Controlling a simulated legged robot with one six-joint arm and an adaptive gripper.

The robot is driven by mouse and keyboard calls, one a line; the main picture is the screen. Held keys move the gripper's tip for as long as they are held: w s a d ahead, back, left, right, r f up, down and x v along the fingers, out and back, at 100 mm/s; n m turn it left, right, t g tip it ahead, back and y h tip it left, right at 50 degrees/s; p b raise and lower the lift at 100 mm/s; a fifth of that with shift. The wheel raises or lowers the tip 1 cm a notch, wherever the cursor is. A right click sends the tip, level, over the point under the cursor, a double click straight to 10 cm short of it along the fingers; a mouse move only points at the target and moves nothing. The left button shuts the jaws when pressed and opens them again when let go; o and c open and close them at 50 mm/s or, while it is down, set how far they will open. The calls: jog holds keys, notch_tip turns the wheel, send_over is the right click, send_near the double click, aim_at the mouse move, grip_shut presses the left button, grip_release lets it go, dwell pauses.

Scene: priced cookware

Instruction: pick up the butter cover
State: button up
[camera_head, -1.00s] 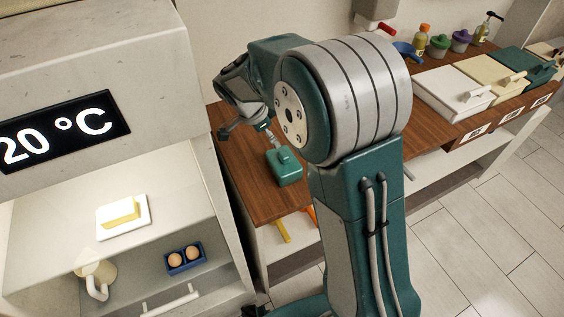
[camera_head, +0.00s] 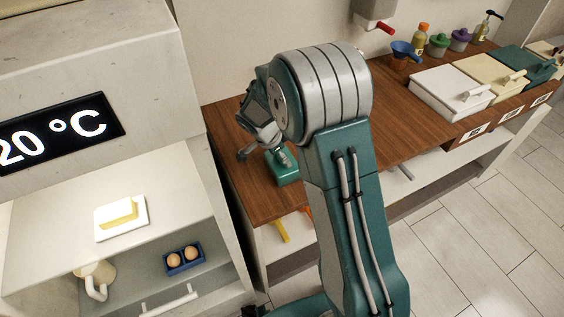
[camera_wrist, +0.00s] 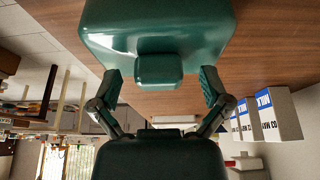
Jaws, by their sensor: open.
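The butter cover (camera_head: 283,170) is a teal box-shaped lid with a knob on top, standing on the wooden counter. In the wrist view the cover (camera_wrist: 158,28) fills the upper middle, with its knob (camera_wrist: 158,70) pointing toward my gripper. My gripper (camera_wrist: 158,86) is open, its two fingers spread to either side of the knob with gaps on both sides. In the head view my gripper (camera_head: 266,152) is at the cover, partly hidden behind my arm. Whether a finger touches the cover cannot be told.
A yellow butter block on a white plate (camera_head: 120,228) sits on the lit shelf at left, above an egg holder (camera_head: 185,258). White and cream lidded boxes (camera_head: 451,92) stand along the counter (camera_head: 395,140) at right. The counter around the cover is mostly clear.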

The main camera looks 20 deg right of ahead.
jog(key=shift+a, duration=0.1)
jog(key=c, duration=1.3)
jog(key=shift+c, duration=0.2)
